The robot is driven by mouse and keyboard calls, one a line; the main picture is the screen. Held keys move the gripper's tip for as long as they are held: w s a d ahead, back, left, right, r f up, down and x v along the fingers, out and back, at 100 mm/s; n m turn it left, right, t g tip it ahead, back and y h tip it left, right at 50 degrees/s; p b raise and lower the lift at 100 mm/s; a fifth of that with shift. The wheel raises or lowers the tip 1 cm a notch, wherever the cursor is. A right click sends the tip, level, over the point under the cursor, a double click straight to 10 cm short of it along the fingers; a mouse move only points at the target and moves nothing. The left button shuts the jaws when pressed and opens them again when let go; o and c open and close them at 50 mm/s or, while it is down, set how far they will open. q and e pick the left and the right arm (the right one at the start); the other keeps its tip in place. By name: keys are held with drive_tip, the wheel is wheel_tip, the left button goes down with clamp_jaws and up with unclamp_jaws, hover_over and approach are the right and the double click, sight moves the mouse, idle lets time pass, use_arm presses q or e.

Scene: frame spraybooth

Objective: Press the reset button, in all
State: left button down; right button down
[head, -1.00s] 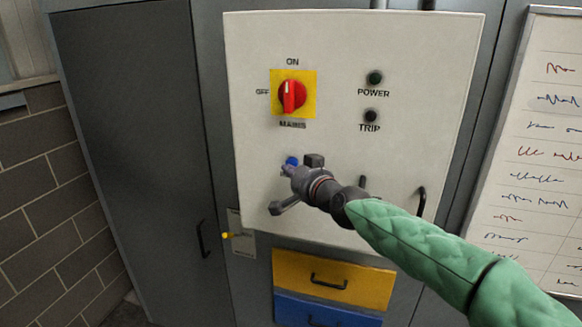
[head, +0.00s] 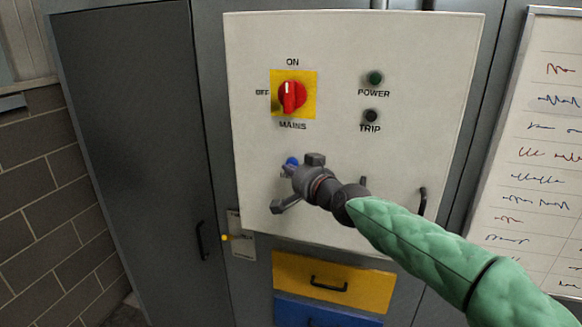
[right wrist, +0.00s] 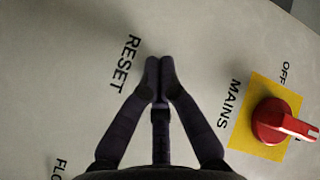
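The blue reset button (head: 291,161) shows in the head view on the pale panel (head: 430,130), just behind my right gripper's fingertips. My right gripper (head: 287,169) points at the panel with its fingers together and nothing held between them. In the right wrist view, its closed fingertips (right wrist: 160,64) lie beside the printed word RESET. The button is hidden behind them there. I cannot tell whether the fingertips touch the button. My left gripper is in neither view.
The red mains switch (head: 292,96) on its yellow plate sits above the button, its handle upright towards ON. The power lamp (head: 375,78) and trip lamp (head: 370,116) look dark. A black panel handle (head: 422,201) and yellow drawer (head: 345,280) are near my right arm. A whiteboard (head: 540,120) stands at right.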

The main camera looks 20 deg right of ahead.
drive_tip(key=shift+w+d, duration=0.15)
drive_tip(key=shift+w, duration=0.05)
drive_tip(key=shift+s+r, duration=0.1)
idle(0.5)
drive_tip(key=shift+s+a+p, duration=0.55)
drive_tip(key=shift+s+p, duration=0.1)
drive_tip(key=shift+p, duration=0.05)
drive_tip(key=s+a+p, duration=0.2)
drive_tip(key=p, duration=0.1)
drive_tip(key=s+p, duration=0.2)
drive_tip(key=shift+s+a, duration=0.1)
drive_tip(key=shift+a, duration=0.3)
